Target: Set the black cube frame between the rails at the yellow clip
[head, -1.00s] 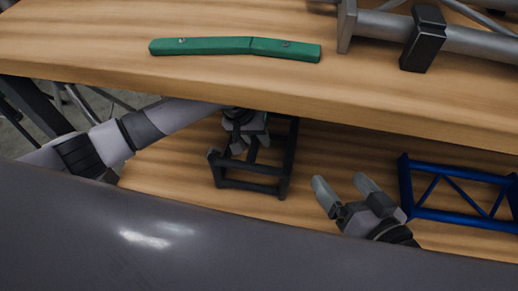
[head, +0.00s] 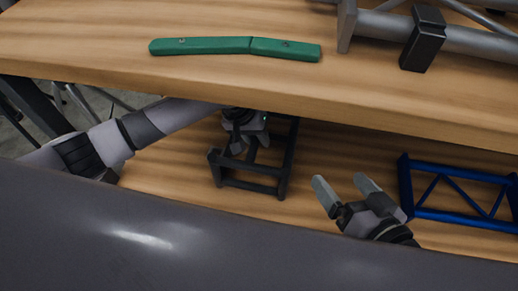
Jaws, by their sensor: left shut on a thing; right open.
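The black cube frame (head: 252,187) stands on the lower wooden surface, left of the picture's middle. My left gripper (head: 239,150) reaches down from the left arm and is shut on a bar of the frame. The exact grip point is partly hidden by the gripper and the upper board's edge. My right gripper (head: 347,190) is open and empty, right of the frame and left of a blue truss. At the top right, grey rails (head: 470,41) lie on the upper board with a black clip (head: 423,38) around one. No yellow clip is in view.
The upper wooden board (head: 200,78) overhangs the lower surface (head: 160,170). A green bar (head: 235,47) lies on it. The blue truss (head: 455,195) stands at the right. A dark grey surface (head: 130,235) fills the foreground.

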